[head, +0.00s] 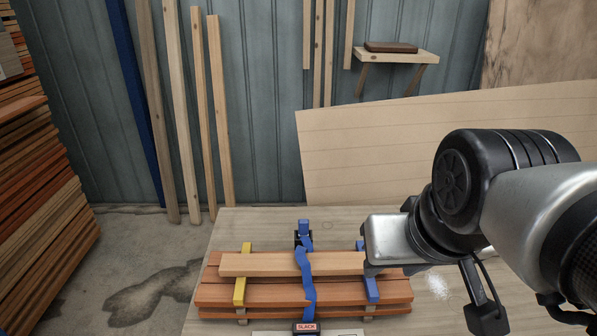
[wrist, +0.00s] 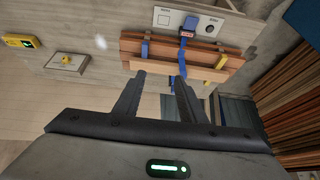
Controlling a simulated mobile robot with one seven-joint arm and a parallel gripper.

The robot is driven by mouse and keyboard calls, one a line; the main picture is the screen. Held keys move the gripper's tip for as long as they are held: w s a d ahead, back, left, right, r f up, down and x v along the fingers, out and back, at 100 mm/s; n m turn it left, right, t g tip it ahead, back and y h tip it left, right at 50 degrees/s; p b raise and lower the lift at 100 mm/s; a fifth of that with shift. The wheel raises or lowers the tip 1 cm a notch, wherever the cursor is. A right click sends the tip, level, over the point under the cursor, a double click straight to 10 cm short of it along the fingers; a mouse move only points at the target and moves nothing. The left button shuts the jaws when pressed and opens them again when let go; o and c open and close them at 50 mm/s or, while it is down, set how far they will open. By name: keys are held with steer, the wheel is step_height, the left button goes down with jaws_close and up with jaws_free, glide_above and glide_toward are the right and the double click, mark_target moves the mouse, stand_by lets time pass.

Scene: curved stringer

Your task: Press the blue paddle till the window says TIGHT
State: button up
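A blue strap (head: 307,272) runs over a stack of wood strips (head: 220,292) on the bench. At its near end, the small window (head: 305,327) reads SLACK in white on red. In the wrist view a blue piece (wrist: 190,22) sits beside the red window (wrist: 187,32); it looks like the paddle, but I cannot be sure. Another blue upright piece (head: 304,232) stands behind the stack. My gripper's two fingers (wrist: 160,76) are apart and empty, short of the stack in the wrist view. In the head view my gripper's metal body hangs over the stack's right end; its fingertips are hidden.
A yellow clamp (head: 240,276) and a blue clamp (head: 369,278) stand across the stack. A pale panel (wrist: 175,18) lies by the window. The wrist view shows a yellow box (wrist: 18,41) and a small block with a knob (wrist: 67,62).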

steer(key=shift+w+f, duration=0.1)
steer(key=shift+f, duration=0.05)
steer(key=c, duration=0.6)
steer(key=w+a+f+n+g+b, duration=0.1)
steer(key=w+f+n+b, duration=0.1)
steer(key=f+n, duration=0.1)
steer(key=w+a+f+n+g+b, duration=0.2)
steer(key=w+f+n, duration=0.1)
steer(key=w+a+f+n+g+b, duration=0.1)
steer(key=w+f+n+b, duration=0.1)
steer(key=f+n, duration=0.1)
steer(key=shift+w+a+f+g+h, duration=0.15)
steer(key=shift+a+f+g+h, duration=0.05)
steer(key=shift+f+g+h, duration=0.1)
jaws_close()
steer(key=w+a+f+n+g+b, duration=0.2)
steer(key=a+f+n, duration=0.1)
steer(key=f, duration=0.3)
steer(key=w+a+f+n+g+b, duration=0.2)
steer(key=w+a+f+n+b, duration=0.1)
steer(key=f+n, duration=0.3)
steer(key=shift+w+a+f, duration=0.2)
steer(key=shift+a+f, duration=0.1)
steer(key=shift+f, duration=0.05)
